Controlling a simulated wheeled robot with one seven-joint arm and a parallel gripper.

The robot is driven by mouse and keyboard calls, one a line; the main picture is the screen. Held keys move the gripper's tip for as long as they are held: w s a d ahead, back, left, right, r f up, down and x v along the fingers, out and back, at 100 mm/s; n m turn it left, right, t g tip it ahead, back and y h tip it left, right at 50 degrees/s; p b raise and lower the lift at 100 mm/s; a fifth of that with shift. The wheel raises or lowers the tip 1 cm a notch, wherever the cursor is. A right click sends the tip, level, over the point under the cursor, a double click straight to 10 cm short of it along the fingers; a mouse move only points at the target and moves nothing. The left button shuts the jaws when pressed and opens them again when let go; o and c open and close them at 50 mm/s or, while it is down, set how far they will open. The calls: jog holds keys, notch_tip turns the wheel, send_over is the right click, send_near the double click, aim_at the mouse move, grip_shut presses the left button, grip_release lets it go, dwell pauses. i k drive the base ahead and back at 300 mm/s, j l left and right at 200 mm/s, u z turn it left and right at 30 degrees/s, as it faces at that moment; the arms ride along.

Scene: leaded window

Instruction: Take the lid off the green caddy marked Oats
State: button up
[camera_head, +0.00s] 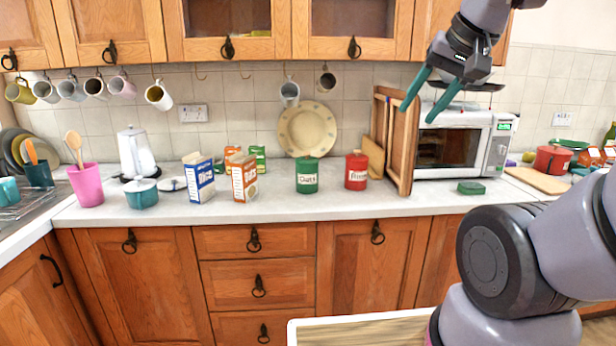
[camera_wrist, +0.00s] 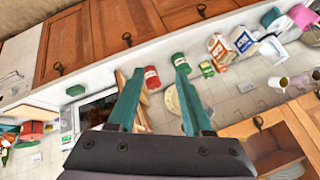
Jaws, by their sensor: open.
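The green caddy marked Oats (camera_head: 307,181) stands upright on the worktop, left of the red caddy (camera_head: 356,173). Its green lid (camera_head: 307,162) appears to be on top. My gripper (camera_head: 417,115) is open and empty, high above the worktop to the right of both caddies, in front of the microwave. In the wrist view, which is tilted and turned over, the open gripper (camera_wrist: 157,67) shows its two teal fingers. The red caddy (camera_wrist: 152,78) lies between them there, and the green caddy (camera_wrist: 178,58) is partly hidden by the right fingertip.
A wooden rack (camera_head: 399,140) stands upright right of the red caddy, beside the microwave (camera_head: 452,145). Cartons (camera_head: 245,178) stand left of the green caddy, and a plate (camera_head: 307,128) leans behind it. A green block (camera_head: 471,187) lies at right. The worktop before the caddies is clear.

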aim_at(307, 159)
jog(key=i+j+u, duration=0.25)
jog(key=i, duration=0.35)
jog(key=i+u, duration=0.3)
jog(key=i, duration=0.25)
